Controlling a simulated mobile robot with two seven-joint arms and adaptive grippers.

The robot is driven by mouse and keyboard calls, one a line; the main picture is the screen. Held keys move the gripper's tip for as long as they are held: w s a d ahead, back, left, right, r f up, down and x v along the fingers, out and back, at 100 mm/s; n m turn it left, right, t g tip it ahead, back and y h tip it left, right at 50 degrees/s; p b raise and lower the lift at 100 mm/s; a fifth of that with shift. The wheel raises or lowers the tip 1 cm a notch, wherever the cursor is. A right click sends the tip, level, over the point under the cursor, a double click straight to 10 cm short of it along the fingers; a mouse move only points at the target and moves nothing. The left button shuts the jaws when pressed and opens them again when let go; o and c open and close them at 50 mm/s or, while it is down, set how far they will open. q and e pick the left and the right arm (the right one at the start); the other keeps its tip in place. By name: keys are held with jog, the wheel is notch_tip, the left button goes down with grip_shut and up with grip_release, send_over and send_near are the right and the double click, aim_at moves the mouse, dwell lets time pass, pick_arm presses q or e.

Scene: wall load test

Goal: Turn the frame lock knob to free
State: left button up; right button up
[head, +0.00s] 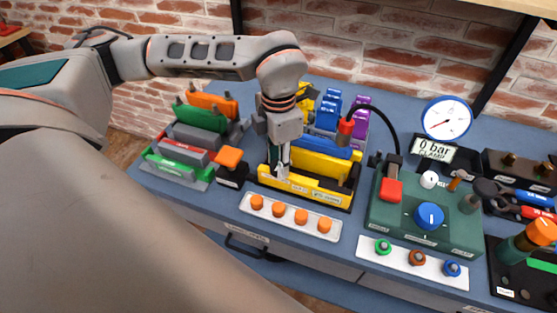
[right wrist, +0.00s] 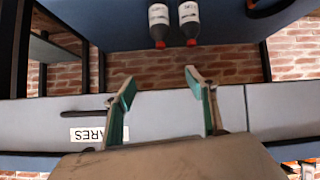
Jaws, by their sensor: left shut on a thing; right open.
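My left gripper (head: 281,168) points down at the left end of the yellow rack (head: 310,188) in the head view. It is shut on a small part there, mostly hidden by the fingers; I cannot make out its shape. No readable label marks the frame lock knob, so I cannot tell which part it is. An orange knob (head: 230,156) on a black base stands just left of the gripper, apart from it. A blue round knob (head: 429,215) sits on the green box at right. My right gripper (right wrist: 160,80) is open and empty in the right wrist view.
Coloured racks stand left and behind on the blue bench. A white strip with several orange buttons (head: 296,216) lies in front. A gauge (head: 446,118) and a "0 bar CLAMP" display (head: 433,150) stand behind the green box (head: 462,230). Two bottles (right wrist: 189,22) show in the right wrist view.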

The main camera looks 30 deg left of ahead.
pick_arm(q)
jog(key=shift+w+r, duration=0.1)
jog(key=o, duration=1.1)
notch_tip(320, 180, up, 12)
dwell(0.4)
